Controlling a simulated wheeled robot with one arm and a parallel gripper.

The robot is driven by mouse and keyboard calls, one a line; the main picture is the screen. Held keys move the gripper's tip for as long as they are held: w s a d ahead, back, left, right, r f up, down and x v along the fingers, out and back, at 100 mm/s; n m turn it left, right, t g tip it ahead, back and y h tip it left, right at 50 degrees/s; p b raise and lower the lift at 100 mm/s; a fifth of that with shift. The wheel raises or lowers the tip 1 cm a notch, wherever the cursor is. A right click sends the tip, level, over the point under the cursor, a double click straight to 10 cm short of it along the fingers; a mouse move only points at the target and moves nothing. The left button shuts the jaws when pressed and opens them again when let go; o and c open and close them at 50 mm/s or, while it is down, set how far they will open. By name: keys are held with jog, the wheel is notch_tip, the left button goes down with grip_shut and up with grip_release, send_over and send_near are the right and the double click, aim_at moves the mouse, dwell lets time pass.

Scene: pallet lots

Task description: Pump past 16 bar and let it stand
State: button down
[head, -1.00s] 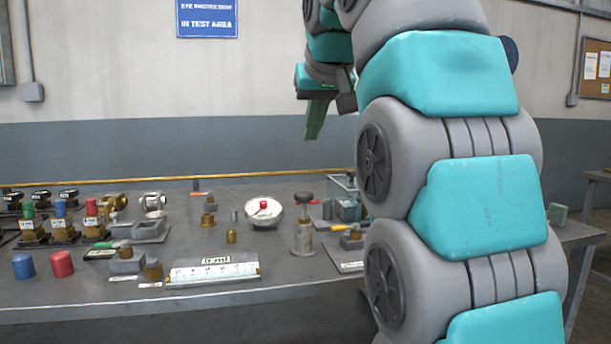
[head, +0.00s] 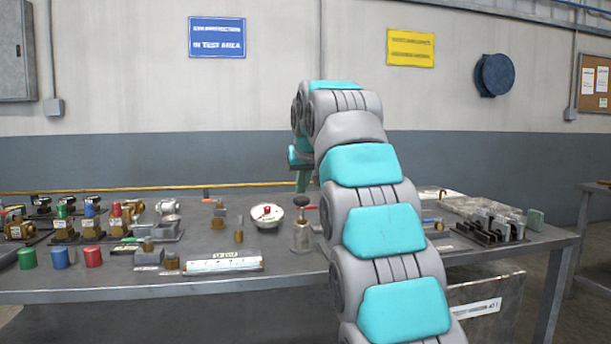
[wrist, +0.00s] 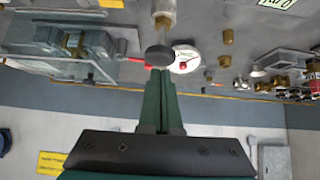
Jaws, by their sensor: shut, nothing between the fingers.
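The hand pump (head: 301,238) stands upright on the bench, a grey metal cylinder with a black round knob (head: 298,202) on its stem. A white round dial gauge with a red part (head: 267,216) sits just left of it; its reading is too small to tell. My gripper (head: 302,189) points down with green fingers just above the knob. In the wrist view the fingers (wrist: 160,72) are together and empty, their tips close to the black knob (wrist: 158,54). I cannot tell whether they touch it. The gauge (wrist: 186,58) shows beside the knob there. My arm partly hides the pump's right side.
Left on the bench (head: 110,285) stand red (head: 93,256), blue (head: 60,258) and green (head: 26,258) caps, several valves and brass fittings. A white ruled strip (head: 222,265) lies in front. A rack of grey blocks (head: 490,225) stands at the right.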

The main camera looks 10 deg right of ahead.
aim_at(302, 202)
jog(key=shift+f, duration=0.3)
notch_tip(302, 202, down, 4)
jog(key=b, duration=0.2)
jog(key=shift+b, duration=0.35)
jog(key=shift+r, duration=0.15)
